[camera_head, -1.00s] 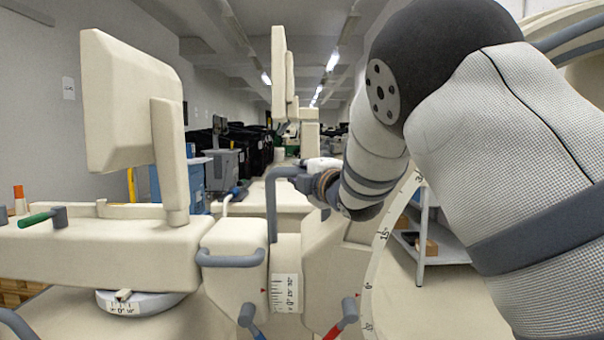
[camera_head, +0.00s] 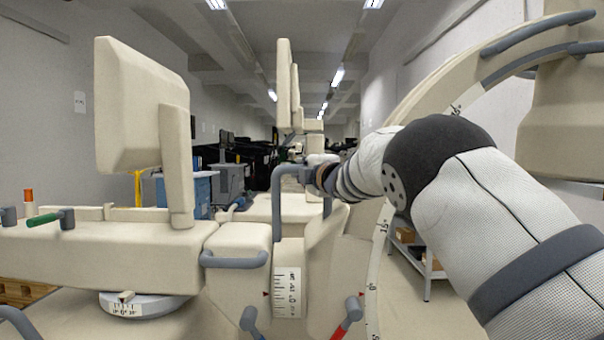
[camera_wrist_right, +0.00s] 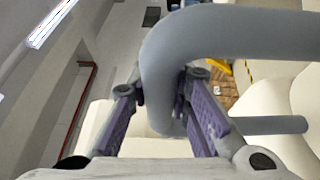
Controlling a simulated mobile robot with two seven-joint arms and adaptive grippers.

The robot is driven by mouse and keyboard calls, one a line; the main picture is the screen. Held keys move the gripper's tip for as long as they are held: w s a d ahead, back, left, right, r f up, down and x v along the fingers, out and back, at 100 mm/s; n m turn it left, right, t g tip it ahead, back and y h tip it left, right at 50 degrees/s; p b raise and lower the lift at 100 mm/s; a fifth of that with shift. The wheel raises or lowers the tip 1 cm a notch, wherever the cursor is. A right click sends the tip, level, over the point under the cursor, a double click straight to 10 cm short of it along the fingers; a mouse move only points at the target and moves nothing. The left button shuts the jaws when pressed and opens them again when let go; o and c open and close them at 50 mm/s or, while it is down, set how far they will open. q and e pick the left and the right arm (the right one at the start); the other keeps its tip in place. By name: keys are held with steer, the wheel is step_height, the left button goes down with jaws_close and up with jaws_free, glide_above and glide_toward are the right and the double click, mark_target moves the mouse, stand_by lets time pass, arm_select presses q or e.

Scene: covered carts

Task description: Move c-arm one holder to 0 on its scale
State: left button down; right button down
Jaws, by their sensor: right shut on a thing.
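The c-arm holder (camera_head: 322,240) is the cream block at the middle of the head view, with a grey bar handle (camera_head: 273,205) on it. To its left, a white scale strip (camera_head: 289,291) has a 0 near mid-height and red pointers beside it. The curved c-arm (camera_head: 436,112) rises at the right with degree marks; its exact reading is too small to tell. My right gripper (camera_head: 322,178) is at the handle, its fingertips partly hidden. In the wrist view the purple-padded fingers of my right gripper (camera_wrist_right: 160,90) are shut around the grey handle (camera_wrist_right: 205,38). My left gripper is out of view.
A cream monitor (camera_head: 140,105) stands on the cart at the left. A green-handled lever (camera_head: 45,218), a dial scale (camera_head: 135,304) and a red lever (camera_head: 346,317) are nearby. A shelf (camera_head: 425,268) stands behind at right.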

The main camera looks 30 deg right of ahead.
steer(key=shift+w+d+f, duration=0.15)
steer(key=shift+w+d, duration=0.1)
steer(key=shift+w, duration=0.05)
steer(key=c, duration=1.6)
jaws_free()
steer(key=shift+s+a, duration=0.1)
steer(key=shift+s, duration=0.15)
steer(key=shift+c, duration=0.2)
steer(key=shift+o, duration=1)
steer(key=shift+s+r, duration=0.25)
steer(key=shift+s, duration=0.05)
steer(key=shift+w+f, duration=0.1)
steer(key=shift+a, duration=0.1)
steer(key=s+a, duration=0.1)
steer(key=s, duration=1)
steer(key=shift+s+a+f, duration=0.3)
steer(key=shift+s+a, duration=0.1)
